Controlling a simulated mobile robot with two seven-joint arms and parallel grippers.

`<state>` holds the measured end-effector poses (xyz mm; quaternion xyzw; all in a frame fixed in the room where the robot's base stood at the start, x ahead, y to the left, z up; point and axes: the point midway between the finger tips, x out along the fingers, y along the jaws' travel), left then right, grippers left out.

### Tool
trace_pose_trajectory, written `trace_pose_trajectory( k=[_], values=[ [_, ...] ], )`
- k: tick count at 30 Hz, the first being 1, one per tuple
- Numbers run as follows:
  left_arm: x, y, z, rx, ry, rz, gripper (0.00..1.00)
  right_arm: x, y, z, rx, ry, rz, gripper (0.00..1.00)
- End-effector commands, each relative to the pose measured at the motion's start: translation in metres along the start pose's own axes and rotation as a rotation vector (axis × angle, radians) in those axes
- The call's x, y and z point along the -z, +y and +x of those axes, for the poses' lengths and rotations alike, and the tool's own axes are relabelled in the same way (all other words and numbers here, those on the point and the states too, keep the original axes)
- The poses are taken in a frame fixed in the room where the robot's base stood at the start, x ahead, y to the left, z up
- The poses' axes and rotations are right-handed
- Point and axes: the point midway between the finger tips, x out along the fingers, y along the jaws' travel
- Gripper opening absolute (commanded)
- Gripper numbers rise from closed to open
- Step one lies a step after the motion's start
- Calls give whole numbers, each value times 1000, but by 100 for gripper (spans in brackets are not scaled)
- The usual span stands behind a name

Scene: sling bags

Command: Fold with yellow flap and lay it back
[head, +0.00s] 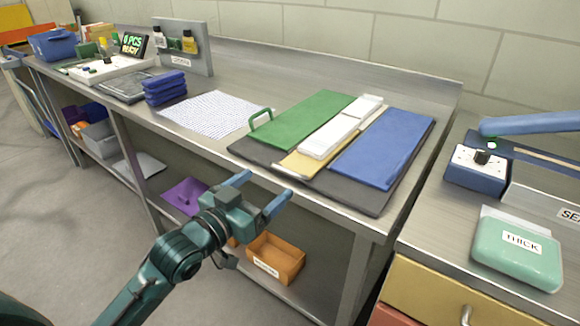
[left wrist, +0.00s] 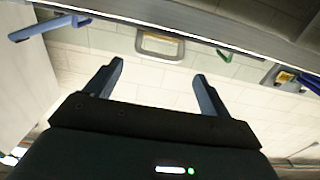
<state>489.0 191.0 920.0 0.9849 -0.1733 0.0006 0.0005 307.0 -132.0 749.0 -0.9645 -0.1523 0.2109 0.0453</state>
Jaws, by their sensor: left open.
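A dark grey folding board (head: 262,155) lies flat on the steel workbench. Its left part is a green flap (head: 305,118) and its right part a blue flap (head: 383,148). The yellow flap (head: 299,164) lies between them, mostly covered by a white folded item (head: 328,138); its yellow shows at the front and along the right side. My left gripper (head: 264,190) is in front of the bench edge, apart from the board. It is open and empty; its two spread fingers also show in the left wrist view (left wrist: 156,75). My right gripper is out of view.
A green handle (head: 261,119) stands at the board's left edge. Left of it are a dotted white sheet (head: 212,115) and stacked blue bags (head: 165,88). A green "THICK" pack (head: 517,248) and blue control box (head: 478,167) are at right. An orange bin (head: 276,258) is below.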

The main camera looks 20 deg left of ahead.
Motion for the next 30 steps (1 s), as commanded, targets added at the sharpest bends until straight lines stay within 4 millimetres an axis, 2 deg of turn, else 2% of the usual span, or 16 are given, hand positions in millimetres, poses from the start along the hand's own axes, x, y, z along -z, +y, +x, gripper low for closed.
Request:
trace_pose_trajectory(
  k=[6,13,18,26,30],
  values=[
    [1,0,47,0,2,1,82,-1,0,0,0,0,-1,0],
    [0,0,81,0,0,0,82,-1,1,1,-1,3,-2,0],
    [0,1,90,-1,-1,1,82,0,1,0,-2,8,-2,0],
    [0,1,91,-1,-1,2,82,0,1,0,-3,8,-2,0],
    [0,1,91,-1,-1,1,71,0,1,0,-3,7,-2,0]
  ],
)
